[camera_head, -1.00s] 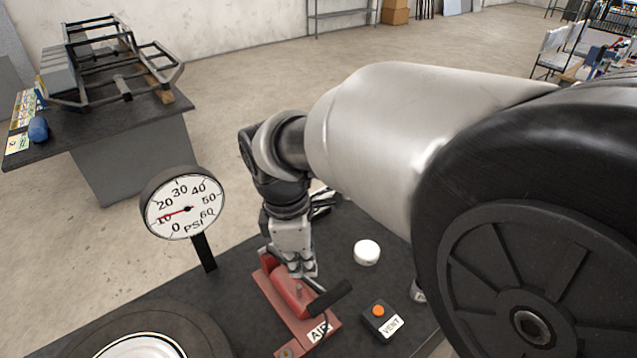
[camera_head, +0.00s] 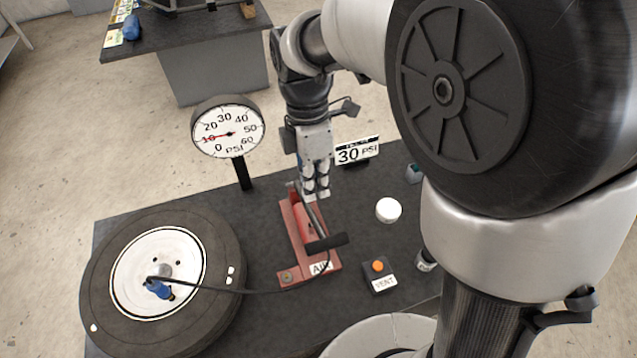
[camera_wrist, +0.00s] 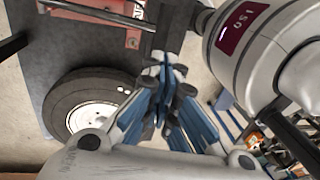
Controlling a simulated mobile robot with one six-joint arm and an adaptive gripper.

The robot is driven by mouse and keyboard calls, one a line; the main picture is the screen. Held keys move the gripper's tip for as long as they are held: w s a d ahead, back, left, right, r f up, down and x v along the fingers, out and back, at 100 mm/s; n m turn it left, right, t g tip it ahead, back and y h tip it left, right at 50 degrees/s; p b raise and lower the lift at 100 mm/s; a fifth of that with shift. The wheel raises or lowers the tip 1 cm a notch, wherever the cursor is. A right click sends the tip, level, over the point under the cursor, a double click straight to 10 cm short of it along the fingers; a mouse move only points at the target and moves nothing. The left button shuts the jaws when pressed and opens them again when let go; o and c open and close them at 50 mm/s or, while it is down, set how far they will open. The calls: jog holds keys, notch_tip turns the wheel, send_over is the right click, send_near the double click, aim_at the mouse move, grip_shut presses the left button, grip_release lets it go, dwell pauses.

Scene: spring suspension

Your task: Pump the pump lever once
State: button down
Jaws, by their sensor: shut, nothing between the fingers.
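The red air pump (camera_head: 288,225) stands on the dark table, its AIR label at the near end. Its lever ends in a black grip (camera_head: 326,243), which lies low across the near part of the pump. My gripper (camera_head: 316,196) is shut and empty, pointing down at the pump's far end, apart from the black grip. Whether its tips touch the pump is unclear. The round gauge (camera_head: 228,127) reads about 10 PSI. In the wrist view my closed fingers (camera_wrist: 165,65) fill the middle, and part of the red pump (camera_wrist: 95,12) shows at the top.
A wheel with a tyre (camera_head: 215,240) lies left of the pump, joined by a black hose. A 30 PSI sign (camera_head: 357,151) stands behind right. A white round knob (camera_head: 388,210) and the VENT box with orange button (camera_head: 379,267) are right of the pump.

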aim_at(320, 241)
jog(key=shift+a, duration=0.15)
jog(key=s+f, duration=0.1)
jog(key=f, duration=0.3)
jog(key=f+b, duration=0.1)
jog(key=f, duration=0.4)
jog(key=s+d+f+b, duration=0.1)
jog(key=f, duration=0.3)
jog(key=shift+s+f, duration=0.35)
jog(key=shift+f, duration=0.05)
